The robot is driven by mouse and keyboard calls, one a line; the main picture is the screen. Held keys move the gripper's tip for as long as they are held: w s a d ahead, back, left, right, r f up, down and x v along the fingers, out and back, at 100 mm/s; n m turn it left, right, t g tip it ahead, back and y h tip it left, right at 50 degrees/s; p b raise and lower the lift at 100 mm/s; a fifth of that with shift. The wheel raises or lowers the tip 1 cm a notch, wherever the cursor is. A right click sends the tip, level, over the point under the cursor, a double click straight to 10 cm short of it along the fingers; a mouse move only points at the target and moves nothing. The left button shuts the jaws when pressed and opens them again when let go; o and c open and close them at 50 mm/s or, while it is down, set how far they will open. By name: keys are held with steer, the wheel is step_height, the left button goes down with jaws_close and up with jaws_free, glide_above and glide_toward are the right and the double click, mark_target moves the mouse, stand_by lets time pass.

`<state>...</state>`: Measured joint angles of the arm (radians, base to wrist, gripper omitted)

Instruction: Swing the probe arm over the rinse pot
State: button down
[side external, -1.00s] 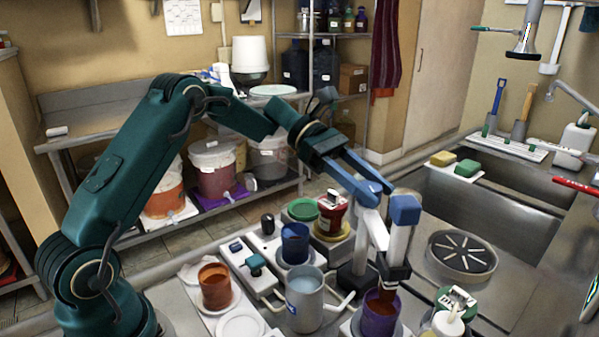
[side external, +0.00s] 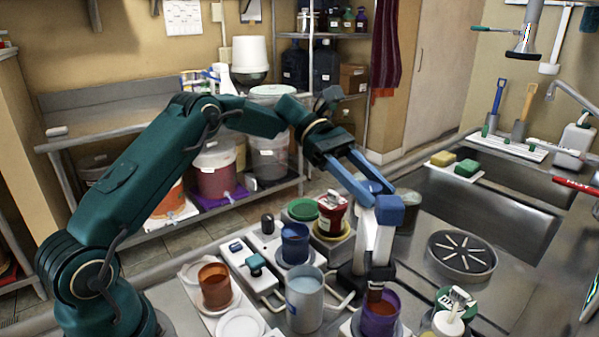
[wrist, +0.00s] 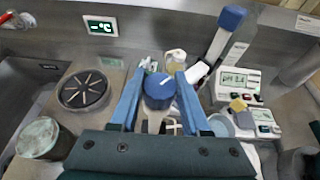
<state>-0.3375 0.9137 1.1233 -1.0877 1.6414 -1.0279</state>
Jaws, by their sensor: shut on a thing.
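The probe arm (side external: 384,238) is white, with a blue top (side external: 389,207) and a dark tip end over the purple pot (side external: 380,318). My gripper (side external: 376,193) has its blue fingers around its upper part. In the wrist view my gripper (wrist: 159,95) is shut on the arm's blue knob (wrist: 158,88). The fingers hide part of the arm. A pale blue pot (side external: 304,300) holding pale liquid stands left of the purple pot. I cannot tell from any label which pot is for rinsing.
A dark blue cup (side external: 295,240), an orange-brown cup (side external: 214,286) and a red jar (side external: 332,212) stand close behind and left. A slotted round drain (side external: 462,254) lies on the right. A pH display (wrist: 233,80) shows in the wrist view. The sink stands behind the drain.

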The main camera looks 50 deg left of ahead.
steer(key=shift+c, duration=1.8)
jaws_free()
steer(key=shift+v, duration=2.6)
